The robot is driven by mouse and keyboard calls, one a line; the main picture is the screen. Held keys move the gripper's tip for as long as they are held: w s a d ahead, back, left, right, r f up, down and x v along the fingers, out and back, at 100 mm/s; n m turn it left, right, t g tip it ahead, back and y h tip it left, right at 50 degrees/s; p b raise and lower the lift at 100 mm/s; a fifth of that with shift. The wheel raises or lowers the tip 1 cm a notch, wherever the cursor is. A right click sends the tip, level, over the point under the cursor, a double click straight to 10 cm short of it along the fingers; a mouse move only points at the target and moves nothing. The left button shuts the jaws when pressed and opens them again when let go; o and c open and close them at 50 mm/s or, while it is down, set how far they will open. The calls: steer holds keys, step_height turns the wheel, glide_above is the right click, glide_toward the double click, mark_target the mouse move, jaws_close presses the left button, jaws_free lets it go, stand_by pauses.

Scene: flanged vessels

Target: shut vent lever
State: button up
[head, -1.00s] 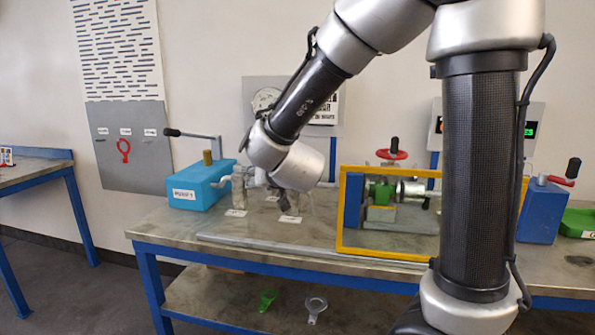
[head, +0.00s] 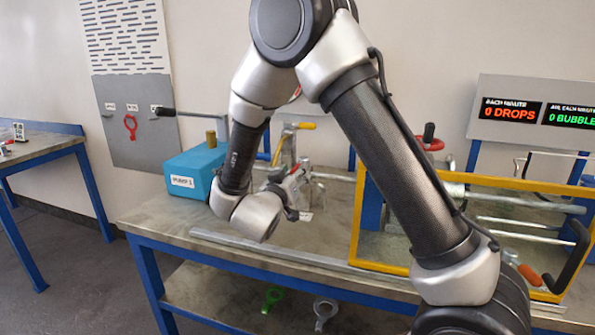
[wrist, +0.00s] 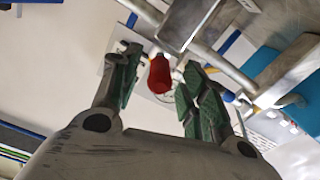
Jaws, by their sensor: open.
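A red grip (wrist: 160,76) lies between my gripper's fingers in the wrist view. It looks like the end of a lever, but I cannot tell for sure that it is the vent lever. My gripper (wrist: 161,65) is open, with green-padded fingers apart on both sides of the grip and no clear contact. In the head view my gripper (head: 293,186) is low over the bench, right of the blue box, beside grey metal fittings. My wrist partly hides these fittings. A lever with a yellow grip (head: 305,126) stands just behind.
The blue box (head: 188,172) with a long black-gripped lever (head: 165,112) stands left on the bench (head: 160,222). A yellow frame (head: 357,215) stands to the right, partly behind my arm. Displays (head: 540,112) hang at the right. The lower shelf holds green and grey ring tools.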

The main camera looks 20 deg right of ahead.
steer(key=shift+x, duration=1.3)
steer(key=shift+c, duration=0.2)
jaws_close()
